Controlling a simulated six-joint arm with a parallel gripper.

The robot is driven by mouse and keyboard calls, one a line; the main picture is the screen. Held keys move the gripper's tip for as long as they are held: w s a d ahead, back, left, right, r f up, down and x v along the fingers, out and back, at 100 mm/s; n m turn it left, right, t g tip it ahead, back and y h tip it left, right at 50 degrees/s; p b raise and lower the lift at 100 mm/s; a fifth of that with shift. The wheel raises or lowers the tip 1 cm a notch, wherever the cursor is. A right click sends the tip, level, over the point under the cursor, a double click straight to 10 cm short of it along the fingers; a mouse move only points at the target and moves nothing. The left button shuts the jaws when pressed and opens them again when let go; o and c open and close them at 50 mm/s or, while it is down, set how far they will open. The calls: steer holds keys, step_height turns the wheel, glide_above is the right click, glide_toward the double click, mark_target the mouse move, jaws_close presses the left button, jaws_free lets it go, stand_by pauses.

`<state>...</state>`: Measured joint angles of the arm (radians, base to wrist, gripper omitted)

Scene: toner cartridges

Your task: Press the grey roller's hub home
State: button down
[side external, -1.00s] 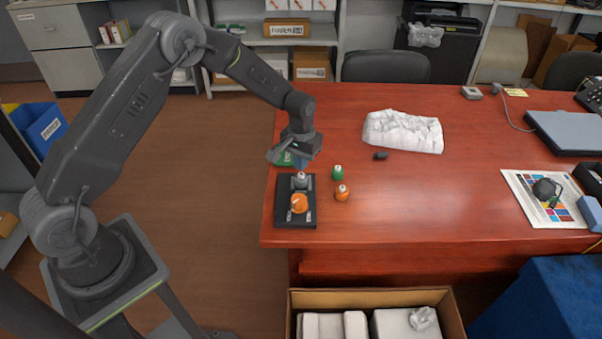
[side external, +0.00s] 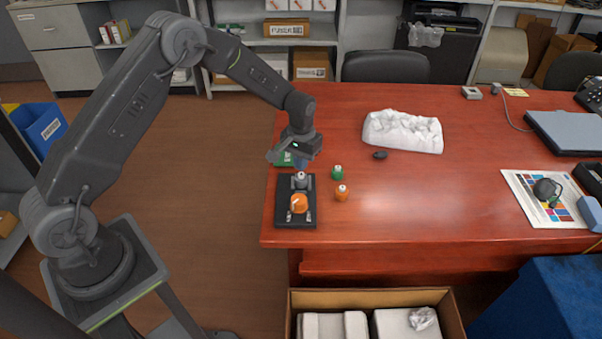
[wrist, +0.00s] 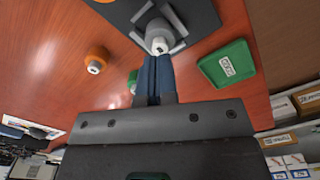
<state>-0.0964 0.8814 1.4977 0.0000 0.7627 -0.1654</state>
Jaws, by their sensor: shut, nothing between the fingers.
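The grey roller (side external: 300,183) stands in the rear part of a black base plate (side external: 281,211) at the table's left edge. In the wrist view the grey roller (wrist: 176,21) sits between grey rails, with its white hub (wrist: 159,45) facing my camera. My gripper (side external: 300,168) points down just above it. The blue fingers (wrist: 155,58) are shut and empty, with their tips at the hub; I cannot tell whether they touch it. An orange roller (side external: 299,204) sits in the front part of the same plate.
A green roller (side external: 337,173) and another orange roller (side external: 341,193) stand on the table right of the plate. A green tray (wrist: 227,66) lies beside the plate, partly behind my gripper in the side view.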

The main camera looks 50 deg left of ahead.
steer(key=shift+f, duration=1.6)
stand_by(0.6)
steer(key=shift+r, duration=3.6)
